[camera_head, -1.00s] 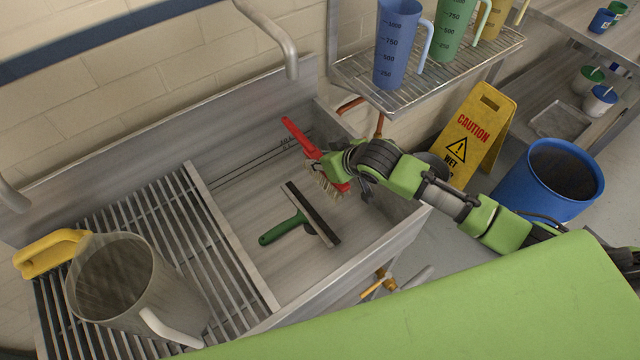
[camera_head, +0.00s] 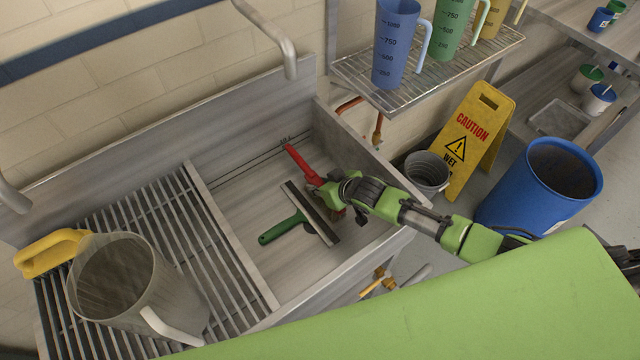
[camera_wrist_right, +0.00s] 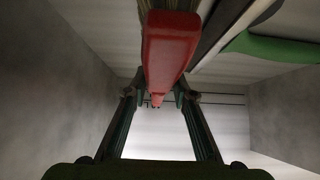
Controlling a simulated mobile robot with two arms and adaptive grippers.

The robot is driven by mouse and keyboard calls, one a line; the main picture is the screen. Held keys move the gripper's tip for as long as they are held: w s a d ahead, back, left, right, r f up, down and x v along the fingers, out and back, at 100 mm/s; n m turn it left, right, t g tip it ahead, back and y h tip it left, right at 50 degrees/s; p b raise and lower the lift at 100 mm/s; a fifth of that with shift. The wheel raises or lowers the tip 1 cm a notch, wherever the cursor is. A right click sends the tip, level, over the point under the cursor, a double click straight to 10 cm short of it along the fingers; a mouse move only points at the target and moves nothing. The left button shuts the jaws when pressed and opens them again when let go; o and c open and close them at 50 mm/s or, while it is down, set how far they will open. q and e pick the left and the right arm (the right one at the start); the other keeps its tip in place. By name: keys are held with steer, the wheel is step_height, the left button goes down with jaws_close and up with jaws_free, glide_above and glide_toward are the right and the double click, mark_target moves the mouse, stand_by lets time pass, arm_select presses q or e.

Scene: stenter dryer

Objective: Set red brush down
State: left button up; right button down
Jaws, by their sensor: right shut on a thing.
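The red brush (camera_head: 301,163) is in the sink basin at its right part, its red handle pointing up and to the left in the head view. My right gripper (camera_head: 329,189) is shut on it; the brush's bristles are mostly hidden behind the gripper and the squeegee. In the right wrist view the red brush (camera_wrist_right: 168,45) lies between the two fingers (camera_wrist_right: 160,98), with pale bristles at the top edge. I cannot tell whether the brush touches the basin floor. My left gripper is not in view.
A green-handled squeegee (camera_head: 311,214) lies in the sink basin (camera_head: 240,190) close beside the brush. A slatted rack (camera_head: 190,245) with a large clear jug (camera_head: 130,285) fills the left side. A wire shelf (camera_head: 440,65) with measuring jugs is above right.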

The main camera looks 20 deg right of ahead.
steer(key=shift+s+f+b, duration=0.25)
steer(key=shift+f+b, duration=0.1)
steer(key=shift+f, duration=0.2)
steer(key=c, duration=1.8)
jaws_free()
steer(key=shift+f, duration=0.1)
steer(key=shift+o, duration=0.5)
steer(key=shift+w+f, duration=0.1)
steer(key=shift+w, duration=0.15)
steer(key=shift+r+p, duration=0.5)
steer(key=shift+r, duration=0.45)
steer(key=shift+s+d, duration=0.1)
steer(key=shift+s, duration=0.2)
steer(key=shift+v, duration=3.45)
steer(key=shift+w, duration=0.1)
